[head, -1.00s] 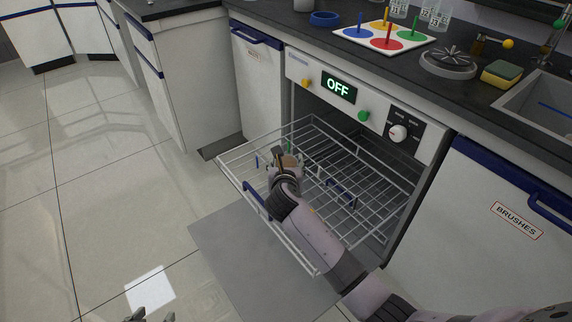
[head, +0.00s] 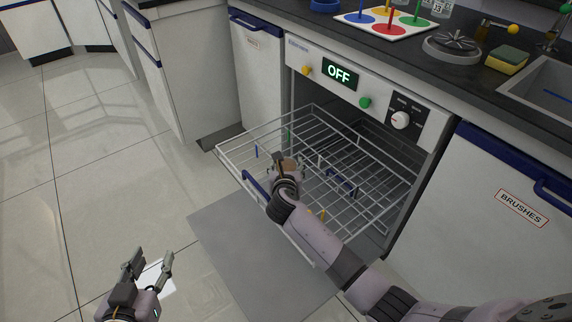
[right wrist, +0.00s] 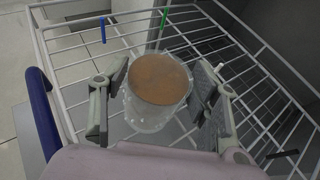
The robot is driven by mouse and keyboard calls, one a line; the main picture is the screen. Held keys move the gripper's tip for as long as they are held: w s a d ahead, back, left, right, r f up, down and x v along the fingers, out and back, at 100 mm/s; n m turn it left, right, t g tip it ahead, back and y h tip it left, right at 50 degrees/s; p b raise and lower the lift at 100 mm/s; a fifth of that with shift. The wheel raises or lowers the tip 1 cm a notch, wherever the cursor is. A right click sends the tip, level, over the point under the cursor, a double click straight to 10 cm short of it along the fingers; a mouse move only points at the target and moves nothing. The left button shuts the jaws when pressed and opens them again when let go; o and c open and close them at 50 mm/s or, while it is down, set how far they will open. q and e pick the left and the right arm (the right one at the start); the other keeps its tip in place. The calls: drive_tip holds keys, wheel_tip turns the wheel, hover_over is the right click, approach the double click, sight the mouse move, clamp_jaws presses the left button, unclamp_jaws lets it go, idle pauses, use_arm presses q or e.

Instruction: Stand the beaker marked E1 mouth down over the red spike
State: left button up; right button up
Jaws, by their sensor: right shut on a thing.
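My right gripper (head: 287,160) is shut on a clear beaker (right wrist: 150,112) with a brown round end (right wrist: 158,78) facing the right wrist camera. It holds the beaker over the pulled-out wire rack (head: 232,165). No E1 mark shows, and I cannot tell which end is the mouth. The rack has a blue spike (head: 257,151), a green spike (head: 290,134) and a yellow spike (head: 323,214). No red spike shows in the rack; part of it is hidden behind my right arm. My left gripper (head: 151,264) is open and empty above the floor.
The washer's panel (head: 338,74) reads OFF. On the counter, a white board (head: 354,26) carries coloured discs and pegs, including a red peg (head: 390,18). A sponge (head: 507,58) lies by the sink. The rack has a blue handle (head: 252,185). Floor at left is clear.

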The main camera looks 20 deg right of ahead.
use_arm(q)
drive_tip(key=shift+w+d+r, duration=0.1)
drive_tip(key=shift+w+r, duration=0.1)
drive_tip(key=shift+r, duration=0.15)
use_arm(e)
drive_tip(key=shift+f, duration=0.2)
drive_tip(key=o, duration=1.3)
drive_tip(key=v, duration=1.2)
